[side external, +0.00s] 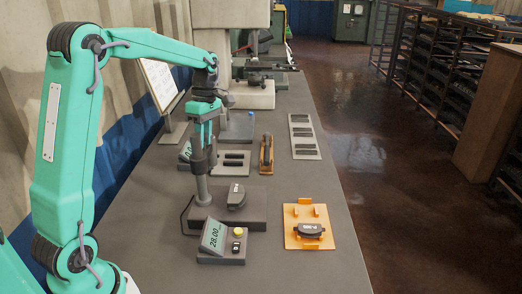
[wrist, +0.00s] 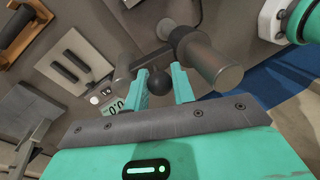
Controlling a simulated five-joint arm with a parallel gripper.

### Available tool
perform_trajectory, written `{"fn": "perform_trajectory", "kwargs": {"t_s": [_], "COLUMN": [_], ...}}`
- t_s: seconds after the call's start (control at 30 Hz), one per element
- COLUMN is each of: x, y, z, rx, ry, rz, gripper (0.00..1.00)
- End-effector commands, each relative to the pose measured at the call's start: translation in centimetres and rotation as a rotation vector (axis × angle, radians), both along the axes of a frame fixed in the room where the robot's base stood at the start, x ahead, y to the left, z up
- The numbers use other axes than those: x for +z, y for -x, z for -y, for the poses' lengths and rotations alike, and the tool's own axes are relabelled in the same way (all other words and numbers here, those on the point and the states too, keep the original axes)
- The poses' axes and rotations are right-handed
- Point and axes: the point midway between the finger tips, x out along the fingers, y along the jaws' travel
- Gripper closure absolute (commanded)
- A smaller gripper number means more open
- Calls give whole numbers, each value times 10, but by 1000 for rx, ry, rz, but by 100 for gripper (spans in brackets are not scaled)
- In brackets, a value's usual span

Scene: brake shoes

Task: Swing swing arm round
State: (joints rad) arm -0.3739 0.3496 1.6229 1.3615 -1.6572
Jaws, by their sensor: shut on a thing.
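My gripper (wrist: 160,85) has its two green fingers on either side of a black ball knob (wrist: 159,82) in the wrist view, and it is shut on that knob. The knob appears to belong to the swing arm; grey cylinders (wrist: 213,62) show just beyond it. In the side view my gripper (side external: 204,130) is at the upper part of a grey upright post (side external: 201,186), and it hides most of the swing arm there. The post stands on a dark base plate (side external: 255,213). A dark brake pad (side external: 237,196) sits on that plate, right of the post.
A readout box (side external: 214,236) showing 28.00 stands in front. An orange fixture (side external: 293,241) holding a dark pad (side external: 310,230) lies to the right.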

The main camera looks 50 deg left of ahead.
Motion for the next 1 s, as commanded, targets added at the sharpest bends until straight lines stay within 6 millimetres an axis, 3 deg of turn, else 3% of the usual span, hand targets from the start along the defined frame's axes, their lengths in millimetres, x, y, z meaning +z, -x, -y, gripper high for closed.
{"fn": "perform_trajectory", "kwargs": {"t_s": [0.57, 0.6, 1.0], "x": [1, 1, 2], "y": [2, 2, 1], "z": [-3, -3, -3], "rx": [57, 57, 54], "ry": [-9, -9, -10], "rz": [-1, -1, -2], "gripper": [100, 69, 68]}}
